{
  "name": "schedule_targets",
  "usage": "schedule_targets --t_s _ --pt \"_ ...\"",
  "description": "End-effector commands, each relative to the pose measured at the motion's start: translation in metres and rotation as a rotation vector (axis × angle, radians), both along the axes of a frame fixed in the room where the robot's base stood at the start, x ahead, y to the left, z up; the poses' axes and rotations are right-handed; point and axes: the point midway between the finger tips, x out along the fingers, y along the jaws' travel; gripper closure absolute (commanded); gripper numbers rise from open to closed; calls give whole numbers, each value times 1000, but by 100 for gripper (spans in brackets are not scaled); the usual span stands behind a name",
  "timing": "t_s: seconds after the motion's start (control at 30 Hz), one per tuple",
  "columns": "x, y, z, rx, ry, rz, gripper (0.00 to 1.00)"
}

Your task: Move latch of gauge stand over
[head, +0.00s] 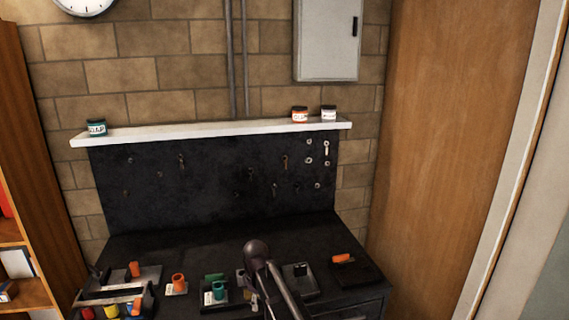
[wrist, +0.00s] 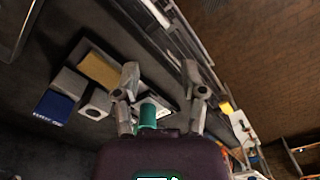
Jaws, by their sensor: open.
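I cannot tell for sure which bench item is the gauge stand, and no latch is clear at this size. My gripper (wrist: 161,80) is open in the wrist view, with its two grey fingers spread and nothing held between them. A teal cylinder (wrist: 148,115) on a dark base shows between the fingers, near the gripper body. In the head view a teal cylinder (head: 218,290) stands in a dark tray left of my arm. A grey block with a black part (head: 300,270) sits just right of my arm. My arm hides part of the bench.
On the black bench (head: 190,243) are an orange cup (head: 178,282) on a pale base, and an orange piece (head: 342,258) on a dark base at right. A caddy (head: 120,295) stands at left. The wrist view shows a blue box (wrist: 53,107) and a yellow-topped block (wrist: 98,69).

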Motion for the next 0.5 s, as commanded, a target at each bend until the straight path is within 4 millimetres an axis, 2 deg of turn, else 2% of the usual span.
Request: schedule_targets --t_s 0.03,0.1,0.27,0.5 --pt "-12 -24 -9 0 0 -73 46" --pt "-21 -50 -15 0 0 -177 46" --pt "-45 -107 -28 0 0 -416 46" --pt "-91 -182 -47 0 -1 -772 46"
